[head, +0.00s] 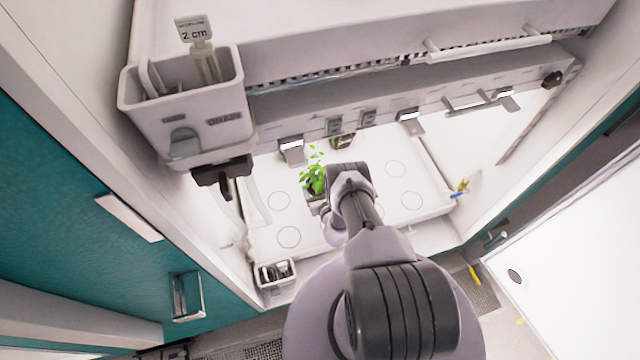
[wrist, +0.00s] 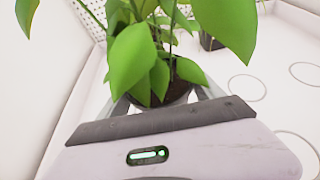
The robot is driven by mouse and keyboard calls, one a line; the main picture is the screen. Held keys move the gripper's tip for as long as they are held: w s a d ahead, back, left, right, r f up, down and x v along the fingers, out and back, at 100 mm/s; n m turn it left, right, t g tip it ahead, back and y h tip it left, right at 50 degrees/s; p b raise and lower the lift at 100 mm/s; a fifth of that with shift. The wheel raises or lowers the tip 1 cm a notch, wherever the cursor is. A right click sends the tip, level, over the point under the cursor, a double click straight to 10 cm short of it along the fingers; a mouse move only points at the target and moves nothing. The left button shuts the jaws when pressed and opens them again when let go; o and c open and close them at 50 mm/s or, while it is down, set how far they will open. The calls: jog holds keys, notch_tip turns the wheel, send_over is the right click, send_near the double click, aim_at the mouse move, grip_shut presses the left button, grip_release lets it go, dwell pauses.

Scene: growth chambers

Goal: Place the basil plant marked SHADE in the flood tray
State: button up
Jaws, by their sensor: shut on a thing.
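A leafy green basil plant (head: 313,178) in a small dark pot is held by my gripper (head: 321,206) over the left part of the white flood tray (head: 428,182). In the wrist view the basil plant (wrist: 135,62) fills the upper middle, and the fingers of my gripper (wrist: 165,98) are shut around its pot. Leaves hide much of the pot, and no SHADE mark is readable on it. The flood tray has several circle outlines on its floor. I cannot tell whether the pot touches the tray.
Another dark pot (head: 343,140) stands at the tray's back. A grey holder (head: 188,110) with a "2 cm" tag hangs at upper left. A small caddy (head: 275,273) is at the tray's front left corner. The tray's right side is clear. Chamber walls flank both sides.

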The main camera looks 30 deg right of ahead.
jog(key=shift+w+d+f+b, duration=0.25)
jog(key=shift+w+d+b, duration=0.1)
jog(key=shift+w+d, duration=0.55)
jog(key=f+b, duration=0.1)
jog(key=w+f+b, duration=0.1)
jog(key=d+f+b, duration=0.1)
jog(key=shift+w+f, duration=0.2)
jog(key=shift+f, duration=0.05)
jog(key=o, duration=1.7)
jog(key=p+v, duration=0.5)
jog(key=v, duration=0.7)
jog(key=shift+s+p, duration=0.1)
jog(key=shift+p, duration=0.2)
